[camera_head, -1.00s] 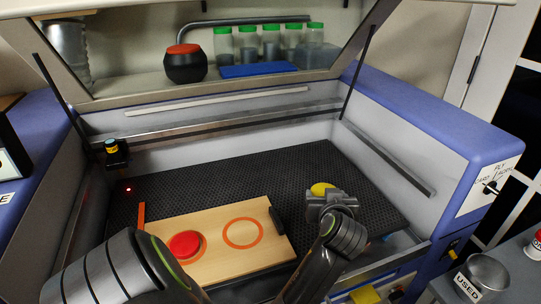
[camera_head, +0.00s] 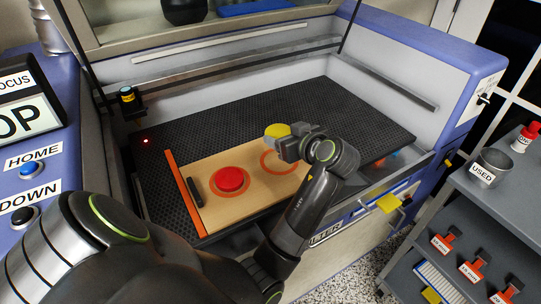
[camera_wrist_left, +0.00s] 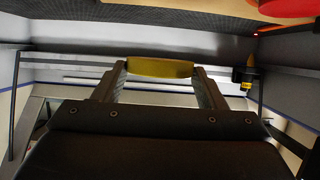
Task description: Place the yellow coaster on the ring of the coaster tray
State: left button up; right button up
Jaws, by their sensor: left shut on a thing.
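My left gripper (camera_head: 284,142) is shut on the yellow coaster (camera_head: 277,130) and holds it close to the right-hand orange ring (camera_head: 270,167) of the wooden coaster tray (camera_head: 212,207). The ring is partly hidden by the gripper. In the left wrist view the yellow coaster (camera_wrist_left: 160,68) sits between the two fingers, seen nearly edge-on. The height of the coaster over the tray is hard to tell. A red coaster (camera_head: 230,179) lies on the tray's left ring. My right gripper is not in view.
The tray lies on a black perforated bed (camera_head: 220,120) inside a machine with grey walls. An orange strip (camera_head: 185,195) runs along the tray's left end. The bed's right part is clear.

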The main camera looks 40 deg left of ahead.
aim_at(284, 167)
pick_arm(q)
notch_tip(284, 167, down, 4)
jog(key=shift+w+d+r, duration=0.1)
jog(key=shift+w+r, duration=0.05)
notch_tip(284, 167, down, 4)
jog(key=shift+r+b, duration=0.1)
jog(key=shift+b, duration=0.25)
jog(key=shift+f, duration=0.65)
jog(key=o, duration=1)
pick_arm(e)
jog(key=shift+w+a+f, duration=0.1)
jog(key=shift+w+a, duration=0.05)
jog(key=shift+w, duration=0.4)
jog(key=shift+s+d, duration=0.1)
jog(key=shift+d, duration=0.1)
pick_arm(q)
jog(key=shift+r, duration=0.2)
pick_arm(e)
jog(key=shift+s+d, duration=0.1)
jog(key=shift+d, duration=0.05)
